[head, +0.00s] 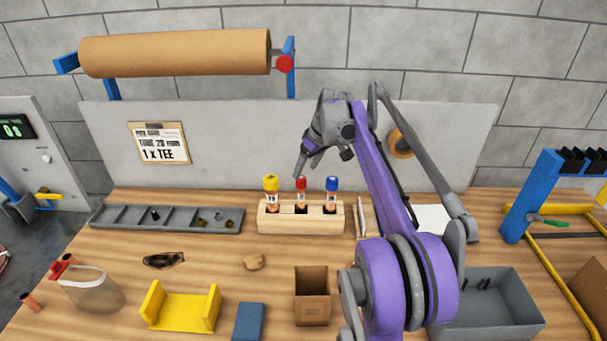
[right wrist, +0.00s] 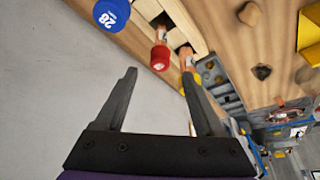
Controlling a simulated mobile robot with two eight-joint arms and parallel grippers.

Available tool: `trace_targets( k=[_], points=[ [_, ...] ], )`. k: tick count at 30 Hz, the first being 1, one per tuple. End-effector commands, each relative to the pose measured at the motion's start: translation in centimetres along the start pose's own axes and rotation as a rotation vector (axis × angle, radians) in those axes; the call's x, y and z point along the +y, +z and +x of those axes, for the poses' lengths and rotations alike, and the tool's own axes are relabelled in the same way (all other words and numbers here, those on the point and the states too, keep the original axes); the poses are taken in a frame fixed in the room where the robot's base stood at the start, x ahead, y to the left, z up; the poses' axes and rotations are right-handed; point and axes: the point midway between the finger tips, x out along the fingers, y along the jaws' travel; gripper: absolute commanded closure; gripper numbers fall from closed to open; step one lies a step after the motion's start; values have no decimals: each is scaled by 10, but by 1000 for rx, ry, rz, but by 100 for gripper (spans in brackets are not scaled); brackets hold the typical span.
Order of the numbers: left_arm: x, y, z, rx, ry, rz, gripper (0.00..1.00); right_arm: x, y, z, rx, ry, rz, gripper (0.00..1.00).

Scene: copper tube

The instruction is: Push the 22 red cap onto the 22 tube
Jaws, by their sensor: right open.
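The red cap (head: 301,183) sits at the top of the middle copper tube (head: 301,196), which stands upright in a wooden rack (head: 275,222). I cannot tell how far the cap is seated. My right gripper (head: 301,170) is just above the red cap, pointing down, and looks empty. In the right wrist view, its two fingers (right wrist: 160,75) are spread apart. The red cap (right wrist: 160,58) lies beyond the gap between the fingertips, apart from both. Its number is too small to read. My left gripper is not in view.
A yellow-capped tube (head: 271,184) and a blue-capped tube (head: 332,184) flank the red one closely. The blue cap (right wrist: 111,14) reads 28. A grey divided tray (head: 225,227) is left of the rack. A cardboard box (head: 312,310) and grey bin (head: 515,318) stand in front.

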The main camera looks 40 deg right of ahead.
Motion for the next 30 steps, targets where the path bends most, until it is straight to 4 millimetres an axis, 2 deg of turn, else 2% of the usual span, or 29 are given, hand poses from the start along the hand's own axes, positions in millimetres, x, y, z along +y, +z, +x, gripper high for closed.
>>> trace_targets(
  k=[1, 3, 10, 15, 30],
  points=[
    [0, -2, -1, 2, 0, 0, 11, 0, 0, -13, 1, 1, 2, 29],
    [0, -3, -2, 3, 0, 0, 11, 1, -1, -27, 1, 1, 1, 29],
    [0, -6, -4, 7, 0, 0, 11, 0, 0, -57, 0, 1, 1, 29],
    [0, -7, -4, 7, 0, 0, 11, 0, 0, -63, 0, 0, 0, 29],
    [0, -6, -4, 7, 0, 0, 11, 0, 0, -62, 0, 0, 0, 29]
  ],
)
